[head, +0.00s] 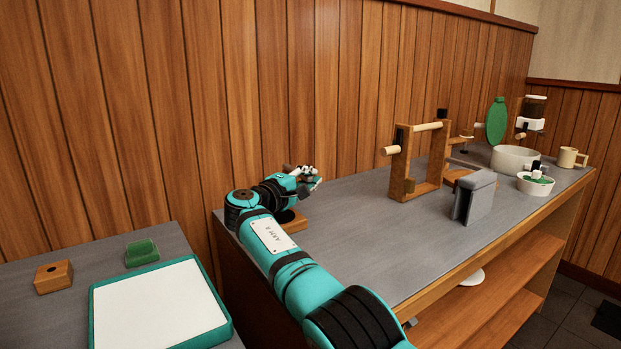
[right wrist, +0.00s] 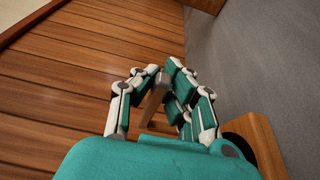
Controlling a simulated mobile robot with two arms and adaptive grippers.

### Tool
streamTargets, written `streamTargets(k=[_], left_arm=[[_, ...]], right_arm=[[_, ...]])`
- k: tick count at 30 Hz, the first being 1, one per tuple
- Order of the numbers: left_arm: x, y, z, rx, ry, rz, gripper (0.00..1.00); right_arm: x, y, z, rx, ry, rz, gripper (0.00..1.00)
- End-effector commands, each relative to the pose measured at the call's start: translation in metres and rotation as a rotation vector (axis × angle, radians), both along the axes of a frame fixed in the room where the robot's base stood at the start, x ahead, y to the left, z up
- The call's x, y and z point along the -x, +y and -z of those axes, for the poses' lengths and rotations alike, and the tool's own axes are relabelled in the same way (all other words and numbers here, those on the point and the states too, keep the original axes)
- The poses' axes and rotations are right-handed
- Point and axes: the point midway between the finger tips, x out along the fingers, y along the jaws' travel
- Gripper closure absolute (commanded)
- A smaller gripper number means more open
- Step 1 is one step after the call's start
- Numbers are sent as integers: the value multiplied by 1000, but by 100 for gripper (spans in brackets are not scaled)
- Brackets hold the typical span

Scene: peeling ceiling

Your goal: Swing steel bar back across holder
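My right gripper (head: 312,180) is over the near left end of the grey bench. In the right wrist view its jointed fingers (right wrist: 159,73) curve in from both sides around a narrow brownish-grey bar (right wrist: 154,103) with a grey end. I cannot tell whether the fingers press on the bar. A wooden base (head: 295,222) stands on the bench below the gripper, partly hidden by my arm; a wooden block also shows in the right wrist view (right wrist: 258,140). The holder itself is not clearly visible. My left gripper is out of view.
A wooden frame (head: 398,165) with a crossbar stands mid-bench, with a grey slotted block (head: 476,197) beside it. The plank wall is close behind. Bench between gripper and frame is clear.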

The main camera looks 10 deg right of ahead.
Motion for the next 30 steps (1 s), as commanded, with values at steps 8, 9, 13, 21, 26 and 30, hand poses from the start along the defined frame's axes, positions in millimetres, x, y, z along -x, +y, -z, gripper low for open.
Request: streamTargets(k=[8,9,13,21,26,30], left_arm=[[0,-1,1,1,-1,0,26],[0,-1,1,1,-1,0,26],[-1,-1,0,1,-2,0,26],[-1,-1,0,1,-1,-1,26],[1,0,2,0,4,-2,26],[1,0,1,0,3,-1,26]], right_arm=[[2,7,8,-8,13,-6,100],[2,7,9,-8,13,-5,100],[2,7,9,-8,14,-6,84],[1,5,5,-6,9,-4,64],[1,5,4,-4,7,-3,64],[5,9,4,-4,4,-3,64]])
